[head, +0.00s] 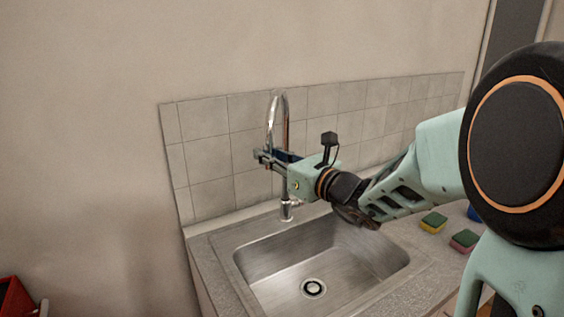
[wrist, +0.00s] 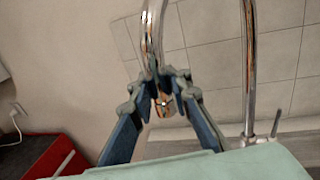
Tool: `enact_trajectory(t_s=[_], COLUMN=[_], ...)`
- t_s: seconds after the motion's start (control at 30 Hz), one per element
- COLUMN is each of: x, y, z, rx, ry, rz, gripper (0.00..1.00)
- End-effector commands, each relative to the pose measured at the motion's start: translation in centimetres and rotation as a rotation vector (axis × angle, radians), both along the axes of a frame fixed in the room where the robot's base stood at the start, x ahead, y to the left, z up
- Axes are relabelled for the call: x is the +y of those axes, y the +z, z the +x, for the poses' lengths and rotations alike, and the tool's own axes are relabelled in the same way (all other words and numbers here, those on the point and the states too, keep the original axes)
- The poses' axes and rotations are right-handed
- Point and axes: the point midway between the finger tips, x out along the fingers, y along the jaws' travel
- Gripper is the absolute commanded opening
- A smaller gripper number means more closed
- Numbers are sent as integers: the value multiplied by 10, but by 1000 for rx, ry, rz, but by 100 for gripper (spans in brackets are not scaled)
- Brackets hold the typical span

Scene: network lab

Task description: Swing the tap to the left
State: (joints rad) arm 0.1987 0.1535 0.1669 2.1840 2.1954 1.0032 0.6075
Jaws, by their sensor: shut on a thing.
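The chrome gooseneck tap (head: 285,112) stands upright behind the sink, its base at the back rim. In the head view, my gripper (head: 268,156) reaches in from the right and is at the downward end of the spout. In the wrist view, the tap's upright pipe (wrist: 249,70) is on the right and the spout comes down on the left. My gripper's blue fingers (wrist: 163,88) are closed around the spout's end, with the shiny nozzle showing between them. My gripper partly hides the tap's middle in the head view.
The steel sink (head: 320,262) below is empty. A red container (head: 14,298) is at lower left. A tiled wall (head: 205,150) stands close behind the tap.

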Motion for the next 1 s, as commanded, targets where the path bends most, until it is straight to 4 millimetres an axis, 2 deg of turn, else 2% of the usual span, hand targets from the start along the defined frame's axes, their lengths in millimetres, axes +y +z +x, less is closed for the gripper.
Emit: enact_trajectory(t_s=[0.03, 0.2, 0.63, 0.67, 0.8, 1.0], x=[8, 15, 17, 17, 16, 13], y=[-4, -3, -3, -3, -2, -1], z=[-2, -1, -1, -1, 0, 1], rx=[3, 2, 4, 4, 3, 1], ry=[13, 14, 15, 15, 13, 7], rz=[-4, -3, -3, -3, -3, -1], gripper=[0, 0, 0, 16, 32, 33])
